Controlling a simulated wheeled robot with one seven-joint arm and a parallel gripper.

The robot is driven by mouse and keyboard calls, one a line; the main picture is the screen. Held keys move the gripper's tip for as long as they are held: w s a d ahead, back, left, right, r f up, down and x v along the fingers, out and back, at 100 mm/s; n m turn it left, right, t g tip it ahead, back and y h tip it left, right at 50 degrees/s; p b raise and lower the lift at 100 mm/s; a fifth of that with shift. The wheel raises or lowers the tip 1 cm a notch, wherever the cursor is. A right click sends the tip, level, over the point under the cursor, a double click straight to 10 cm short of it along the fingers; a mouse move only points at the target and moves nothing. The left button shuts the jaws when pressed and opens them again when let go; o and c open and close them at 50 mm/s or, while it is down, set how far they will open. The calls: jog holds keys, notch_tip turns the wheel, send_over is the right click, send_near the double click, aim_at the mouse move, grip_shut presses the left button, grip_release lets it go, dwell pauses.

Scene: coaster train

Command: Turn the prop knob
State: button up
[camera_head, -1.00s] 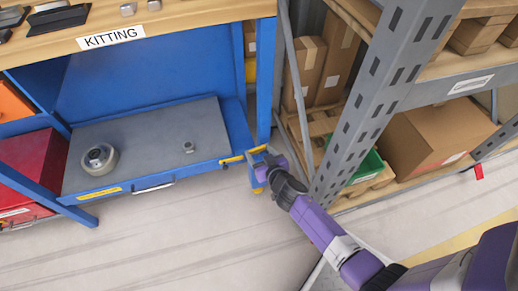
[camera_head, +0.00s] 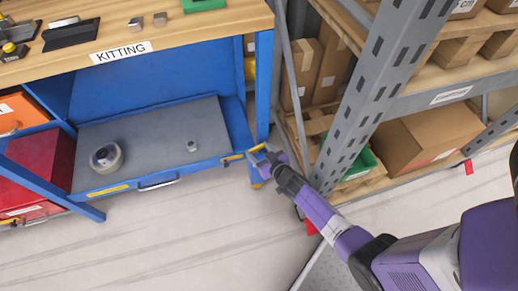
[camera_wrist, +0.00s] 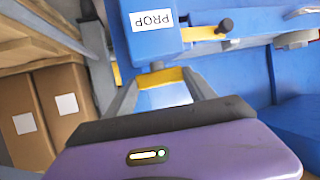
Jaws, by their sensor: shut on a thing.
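In the wrist view, a blue box with an upside-down PROP label (camera_wrist: 152,20) stands just beyond my gripper (camera_wrist: 160,88). A yellow bar-shaped knob (camera_wrist: 161,77) on a short grey stem sits below the box. My fingers are on both sides of the knob and shut on it. In the head view, my gripper (camera_head: 268,155) is at the right front corner of the blue workbench (camera_head: 262,90), by its leg. The knob is too small there to make out clearly.
A black-tipped yellow lever (camera_wrist: 205,32) projects right of the PROP box. A grey shelf post (camera_head: 375,85) stands close to the right of my arm. The drawer top (camera_head: 150,135) holds a tape roll (camera_head: 106,158) and a small metal part (camera_head: 192,146). Floor in front is clear.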

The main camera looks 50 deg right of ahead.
dwell(0.6)
jog(key=o, duration=1.4)
jog(key=shift+f, duration=0.1)
jog(key=shift+s+r+p, duration=0.35)
jog(key=shift+s+p, duration=0.05)
jog(key=shift+s, duration=0.05)
jog(key=shift+p+v, duration=0.95)
jog(key=shift+v, duration=2.45)
jog(key=shift+a+f, duration=0.1)
jog(key=shift+a, duration=0.05)
jog(key=shift+c, duration=0.4)
